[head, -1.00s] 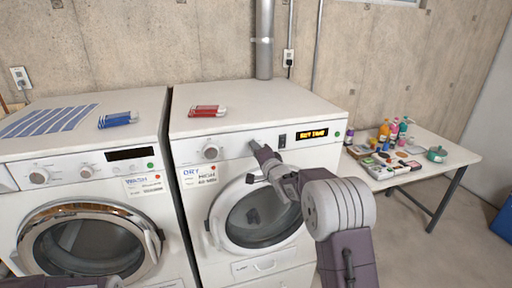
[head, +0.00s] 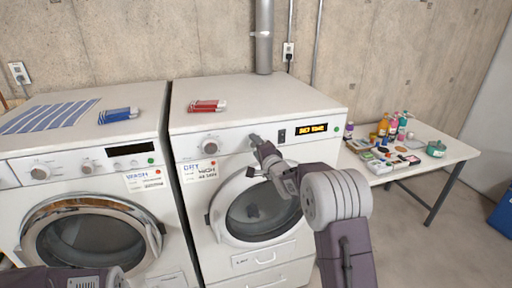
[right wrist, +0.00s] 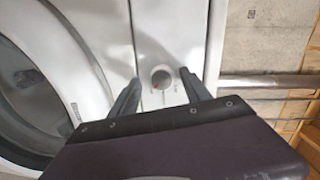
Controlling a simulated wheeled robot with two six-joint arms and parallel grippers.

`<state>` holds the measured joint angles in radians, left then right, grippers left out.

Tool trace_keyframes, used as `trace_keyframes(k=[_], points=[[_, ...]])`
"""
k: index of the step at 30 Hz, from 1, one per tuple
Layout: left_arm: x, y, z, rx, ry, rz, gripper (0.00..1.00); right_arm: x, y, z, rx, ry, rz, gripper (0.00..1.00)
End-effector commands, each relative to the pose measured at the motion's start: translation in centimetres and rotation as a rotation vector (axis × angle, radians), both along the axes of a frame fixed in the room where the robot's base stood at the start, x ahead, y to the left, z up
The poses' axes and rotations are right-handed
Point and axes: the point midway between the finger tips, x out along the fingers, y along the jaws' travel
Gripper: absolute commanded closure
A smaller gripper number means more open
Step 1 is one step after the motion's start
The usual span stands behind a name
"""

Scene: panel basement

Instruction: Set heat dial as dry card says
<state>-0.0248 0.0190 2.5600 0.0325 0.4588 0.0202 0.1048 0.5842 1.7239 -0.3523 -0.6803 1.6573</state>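The dryer (head: 183,119) is the right-hand white machine. Its dry card (head: 199,171) hangs at the panel's lower left; "DRY" and "HIGH" can be read, the bottom line is blurred. In the right wrist view a round grey dial (right wrist: 161,78) with a small red mark sits between my right gripper's fingers (right wrist: 160,92). The fingers are apart, one on each side, with gaps to the dial. In the head view my right gripper (head: 255,140) is at the dryer panel and hides that dial. Only part of my left arm shows at the bottom left; its fingers are out of sight.
Another dryer knob (head: 209,147) is left of my gripper. A black switch (head: 282,136) and a lit amber display (head: 311,128) are to its right. The washer (head: 82,150) stands left. Red packs (head: 207,106) lie on the dryer. A cluttered table (head: 455,155) is at right.

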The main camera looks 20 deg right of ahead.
Motion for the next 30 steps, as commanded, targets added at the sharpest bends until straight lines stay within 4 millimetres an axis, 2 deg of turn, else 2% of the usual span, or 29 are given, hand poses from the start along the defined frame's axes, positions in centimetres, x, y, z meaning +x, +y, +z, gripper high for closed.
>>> trace_keyframes(k=[10,14,21,25,30], points=[[0.0,0.0,-0.3,0.000,0.000,0.000,0.64,-0.5,-0.1,0.2,-0.001,-0.005,0.000,0.45],[0.0,0.0,-1.3,0.000,0.000,0.000,0.64,-2.6,-0.3,0.1,0.000,-0.006,-0.001,0.45],[0.0,0.0,-2.7,0.000,0.000,0.000,0.64,-7.5,-1.0,0.6,0.000,-0.005,-0.001,0.45],[0.0,0.0,-2.8,0.000,0.000,0.000,0.64,-8.8,-1.1,0.8,-0.001,-0.004,0.000,0.45],[0.0,0.0,-2.8,0.000,0.000,0.000,0.64,-9.0,-1.1,0.9,-0.001,-0.004,0.000,0.45]])
